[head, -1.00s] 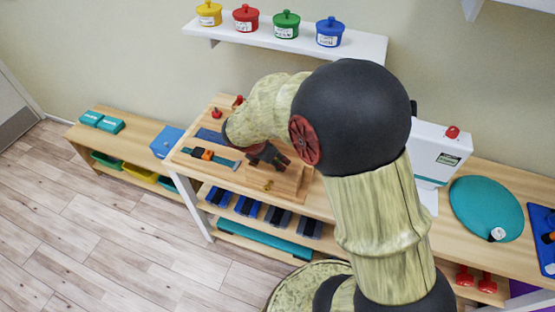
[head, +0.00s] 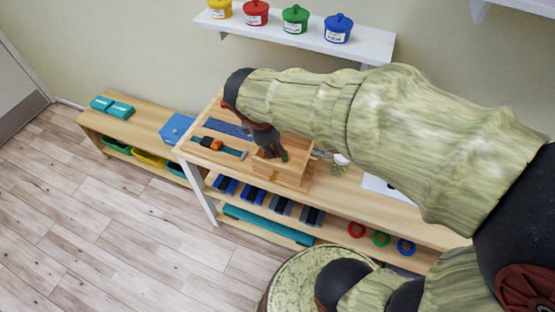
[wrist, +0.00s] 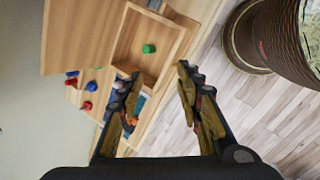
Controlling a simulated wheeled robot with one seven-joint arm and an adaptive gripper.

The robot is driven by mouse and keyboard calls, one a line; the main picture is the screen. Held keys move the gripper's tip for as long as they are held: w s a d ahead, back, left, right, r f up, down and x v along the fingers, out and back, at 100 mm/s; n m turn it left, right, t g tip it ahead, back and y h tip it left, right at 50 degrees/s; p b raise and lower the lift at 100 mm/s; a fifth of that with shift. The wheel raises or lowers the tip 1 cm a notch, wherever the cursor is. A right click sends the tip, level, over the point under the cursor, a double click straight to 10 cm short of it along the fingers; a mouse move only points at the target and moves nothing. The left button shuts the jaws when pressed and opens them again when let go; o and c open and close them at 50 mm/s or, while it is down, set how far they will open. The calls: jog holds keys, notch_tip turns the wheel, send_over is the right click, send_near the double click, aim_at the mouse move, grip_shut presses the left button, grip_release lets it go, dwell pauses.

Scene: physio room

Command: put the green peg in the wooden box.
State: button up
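The green peg (wrist: 149,48) shows in the wrist view inside the open wooden box (wrist: 178,42), on its floor and apart from my fingers. In the head view the green peg (head: 284,157) is a small spot just beside my gripper (head: 270,150), and the wooden box (head: 292,177) stands on the bench below. My gripper (wrist: 155,92) is open and empty in the wrist view, its two fingers wide apart over the near side of the box. My arm hides part of the bench in the head view.
Red and blue pegs (wrist: 90,87) stand on the board beside the box. A strap with an orange piece (head: 215,145) lies left of the box. A shelf with lidded pots (head: 295,18) hangs behind. Coloured rings (head: 381,239) lie on the lower shelf at right.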

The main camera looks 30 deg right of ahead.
jog(key=s+a+r+m+t+y, duration=0.1)
jog(key=s+a+r+m, duration=0.2)
jog(key=s+m, duration=0.3)
jog(key=s+a+r+m+t+y, duration=0.2)
jog(key=s+a+r+m, duration=0.1)
jog(key=s+r+m, duration=0.2)
jog(key=shift+s+m+y, duration=0.3)
jog(key=shift+s+m, duration=0.1)
jog(key=shift+m, duration=0.5)
jog(key=shift+d, duration=0.15)
